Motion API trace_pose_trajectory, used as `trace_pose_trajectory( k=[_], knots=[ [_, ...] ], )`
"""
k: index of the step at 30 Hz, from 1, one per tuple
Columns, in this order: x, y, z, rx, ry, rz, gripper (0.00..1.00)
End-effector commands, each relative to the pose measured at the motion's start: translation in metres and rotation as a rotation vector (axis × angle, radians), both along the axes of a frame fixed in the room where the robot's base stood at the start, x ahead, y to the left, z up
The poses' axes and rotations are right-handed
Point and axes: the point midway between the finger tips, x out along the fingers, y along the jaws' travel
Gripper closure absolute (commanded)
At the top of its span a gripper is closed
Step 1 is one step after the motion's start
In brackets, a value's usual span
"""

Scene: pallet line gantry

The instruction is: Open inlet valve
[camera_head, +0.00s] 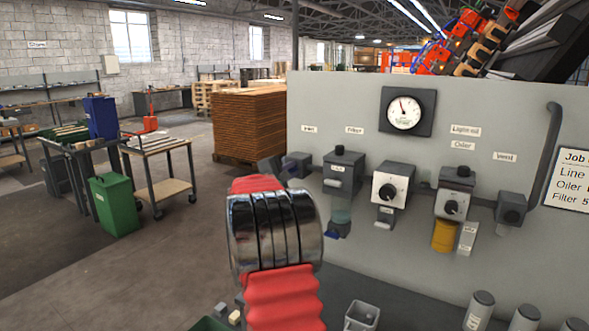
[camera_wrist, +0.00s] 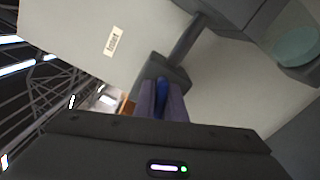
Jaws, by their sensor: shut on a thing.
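The inlet valve (camera_head: 299,162) is a small grey block on the left end of the pipe on the panel, below a label that seems to read Inlet. It also shows in the wrist view (camera_wrist: 152,70), with its blue handle (camera_wrist: 162,92) in front. My gripper (camera_wrist: 163,98) is shut on the blue handle, one finger on each side of it. In the head view my red and chrome arm stands in front, and the handle and most of the grip are hard to make out.
Right of the valve, the grey panel (camera_head: 460,95) carries the filter unit (camera_head: 343,170), a regulator with a knob (camera_head: 392,184), a yellow oiler bowl (camera_head: 445,236), a vent block (camera_head: 512,208) and a gauge (camera_head: 405,110). Grey cups (camera_head: 480,308) stand below.

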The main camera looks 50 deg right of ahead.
Motion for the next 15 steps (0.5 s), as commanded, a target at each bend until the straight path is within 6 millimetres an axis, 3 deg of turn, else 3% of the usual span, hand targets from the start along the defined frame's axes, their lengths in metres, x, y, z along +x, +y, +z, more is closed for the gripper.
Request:
trace_pose_trajectory(
  k=[15],
  knots=[
    [-0.0041,-0.0025,-0.003,0.033,-0.357,-0.007,1.0]
  ],
)
